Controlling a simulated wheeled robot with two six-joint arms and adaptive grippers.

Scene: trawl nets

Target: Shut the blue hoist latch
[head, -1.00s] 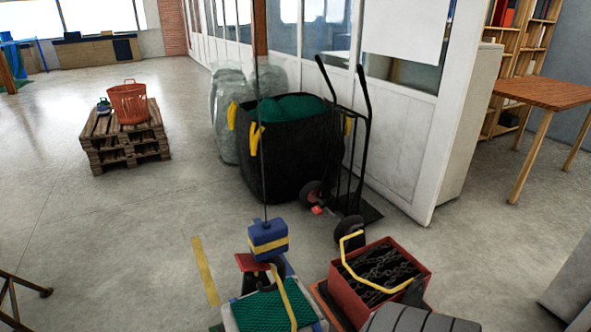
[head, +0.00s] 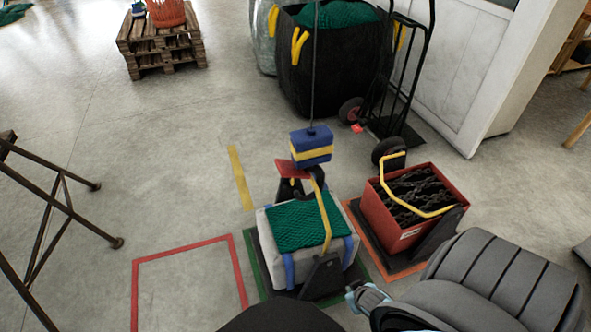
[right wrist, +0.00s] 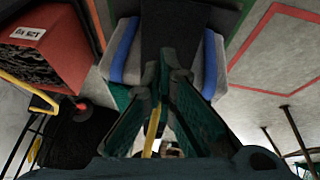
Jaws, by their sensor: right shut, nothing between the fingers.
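The blue hoist block (head: 311,147) with a yellow band hangs on a thin cable in the head view. Below it is a dark hook (head: 318,180), and a red flap (head: 291,168) sticks out to the left beside it. A yellow handle (head: 325,222) rises from the grey bale with green net (head: 300,226) up to the hook; whether it sits inside the hook is unclear. My right gripper (head: 354,294) is low at the bale's front right, apart from the hoist. In the right wrist view its fingers (right wrist: 167,76) are together and empty. My left gripper is out of view.
A red crate of chain (head: 412,205) with a yellow handle stands right of the bale. Behind are a hand truck (head: 395,90) and a black net bag (head: 325,65). A red floor outline (head: 187,248) at left is empty. A dark metal stand (head: 60,190) is at far left.

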